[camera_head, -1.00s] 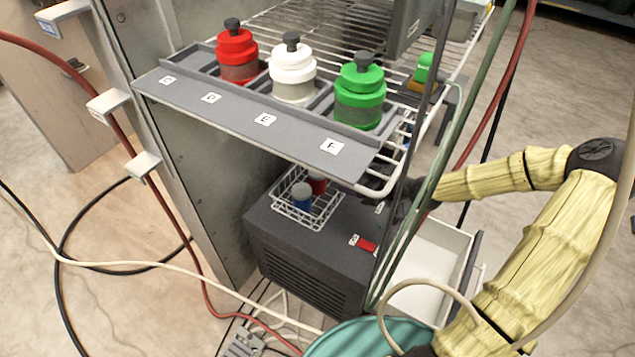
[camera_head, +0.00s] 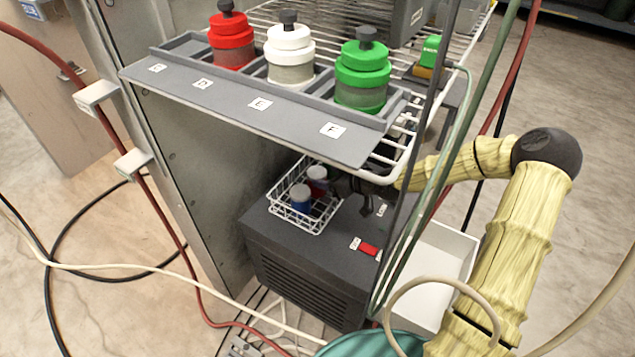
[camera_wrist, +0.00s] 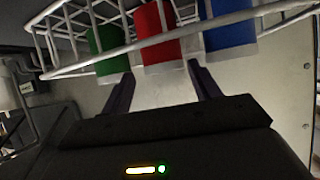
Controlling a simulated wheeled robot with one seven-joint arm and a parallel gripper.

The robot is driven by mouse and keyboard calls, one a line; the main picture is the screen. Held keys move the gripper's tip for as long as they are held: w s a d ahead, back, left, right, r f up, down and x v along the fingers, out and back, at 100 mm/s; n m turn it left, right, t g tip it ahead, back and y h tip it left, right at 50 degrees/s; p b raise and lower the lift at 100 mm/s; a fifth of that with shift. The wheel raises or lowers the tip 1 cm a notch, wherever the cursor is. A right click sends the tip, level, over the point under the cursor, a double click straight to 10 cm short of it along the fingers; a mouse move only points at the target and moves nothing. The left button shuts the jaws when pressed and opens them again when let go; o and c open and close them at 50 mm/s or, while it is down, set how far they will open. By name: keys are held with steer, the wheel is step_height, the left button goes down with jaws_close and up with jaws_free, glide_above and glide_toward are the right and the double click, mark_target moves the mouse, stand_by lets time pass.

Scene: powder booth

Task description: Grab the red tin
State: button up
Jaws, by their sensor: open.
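The red tin (camera_head: 318,187), with a pale cap, stands in a white wire basket (camera_head: 322,228) on the dark box beneath the shelf. A blue tin (camera_head: 301,203) stands beside it. My gripper (camera_head: 343,186) is just right of the basket, partly hidden by the shelf edge. In the wrist view, the open jaws (camera_wrist: 161,76) point toward the red tin (camera_wrist: 159,38), which lines up between the fingertips. The green tin (camera_wrist: 107,48) is on its left and the blue tin (camera_wrist: 229,36) on its right. Basket wires cross in front of the tins. I cannot tell the remaining gap.
The wire shelf (camera_head: 404,150) overhangs the basket, with red (camera_head: 232,42), white (camera_head: 289,50) and green (camera_head: 362,75) bottles in its grey rack. Hoses (camera_head: 443,165) hang beside my arm. A white tray (camera_head: 440,262) is right of the dark box (camera_head: 300,276).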

mark_target(322, 175)
steer(key=b+x, duration=0.2)
steer(key=x, duration=0.2)
steer(key=shift+s+a+b, duration=0.1)
steer(key=shift+a+b, duration=0.3)
steer(key=shift+a, duration=0.1)
steer(key=shift+w+a+f, duration=0.1)
steer(key=shift+w, duration=0.2)
steer(key=c, duration=0.9)
